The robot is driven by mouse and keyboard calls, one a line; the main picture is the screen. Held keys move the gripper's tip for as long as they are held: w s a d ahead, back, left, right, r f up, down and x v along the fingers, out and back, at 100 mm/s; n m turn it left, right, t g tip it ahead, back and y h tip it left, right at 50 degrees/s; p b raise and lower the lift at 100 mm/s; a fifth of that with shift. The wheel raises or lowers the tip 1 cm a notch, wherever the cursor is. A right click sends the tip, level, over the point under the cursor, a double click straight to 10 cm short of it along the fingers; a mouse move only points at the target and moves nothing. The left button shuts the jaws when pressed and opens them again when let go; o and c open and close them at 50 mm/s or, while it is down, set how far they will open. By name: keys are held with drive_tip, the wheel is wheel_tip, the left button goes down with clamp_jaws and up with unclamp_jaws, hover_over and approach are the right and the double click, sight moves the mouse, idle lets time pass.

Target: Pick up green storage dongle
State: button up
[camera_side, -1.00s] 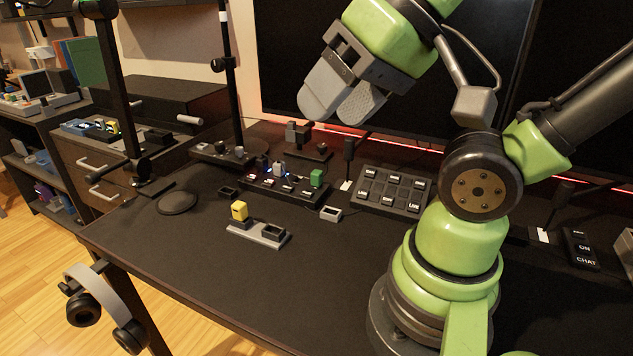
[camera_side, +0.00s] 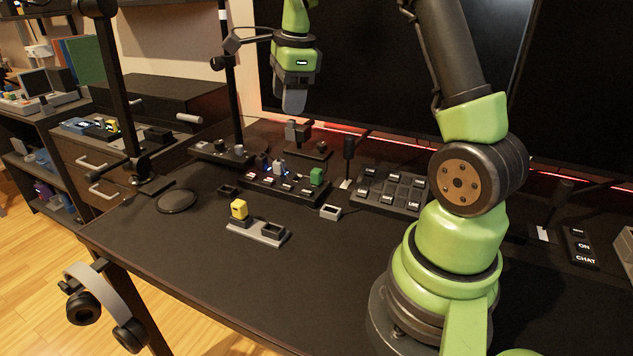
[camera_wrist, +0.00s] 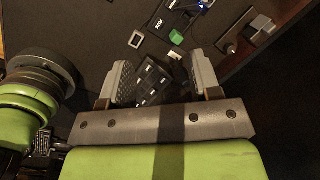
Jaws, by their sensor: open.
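The green storage dongle (camera_side: 317,177) stands upright at the right end of a black hub (camera_side: 262,190) on the desk. It also shows as a small green block in the wrist view (camera_wrist: 177,37), beyond my fingers. My gripper (camera_side: 290,108) hangs above and behind the hub in the side view, apart from the dongle. In the wrist view my gripper (camera_wrist: 160,78) has its two grey fingers spread, with nothing held between them.
A yellow dongle (camera_side: 239,210) stands in a grey two-slot holder (camera_side: 268,236). A small grey socket (camera_side: 330,212) and a black button pad (camera_side: 391,190) lie right of the hub. A black stand (camera_side: 348,150) rises nearby. The front desk is clear.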

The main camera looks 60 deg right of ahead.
drive_tip(key=d+f+m, duration=0.3)
drive_tip(key=d+f+m+g, duration=0.1)
drive_tip(key=d+f+m, duration=0.2)
drive_tip(key=f, duration=0.1)
drive_tip(key=d+f+m+g, duration=0.1)
drive_tip(key=d+f+m, duration=0.2)
drive_tip(key=f, duration=0.1)
drive_tip(key=shift+s+d, duration=0.35)
drive_tip(key=shift+d, duration=0.05)
hover_over(316, 170)
wheel_tip(316, 170, down, 5)
drive_tip(key=shift+d+r, duration=0.1)
drive_tip(key=shift+r, duration=0.1)
wheel_tip(316, 170, down, 6)
drive_tip(key=shift+s+r, duration=0.1)
drive_tip(key=shift+r, duration=0.1)
drive_tip(key=c, duration=1.1)
drive_tip(key=shift+o, duration=0.2)
wheel_tip(316, 170, up, 9)
drive_tip(key=shift+f, duration=0.1)
drive_tip(key=shift+a+r, duration=0.2)
drive_tip(key=shift+r, duration=0.2)
drive_tip(key=shift+s+a+r+n, duration=0.1)
drive_tip(key=shift+s+a+n, duration=0.15)
drive_tip(key=shift+n, duration=0.35)
drive_tip(key=s+a+f+n, duration=0.1)
drive_tip(key=s+a+n, duration=0.5)
drive_tip(key=n, duration=1)
drive_tip(key=shift+s+a+f, duration=0.25)
drive_tip(key=shift+a+f, duration=0.15)
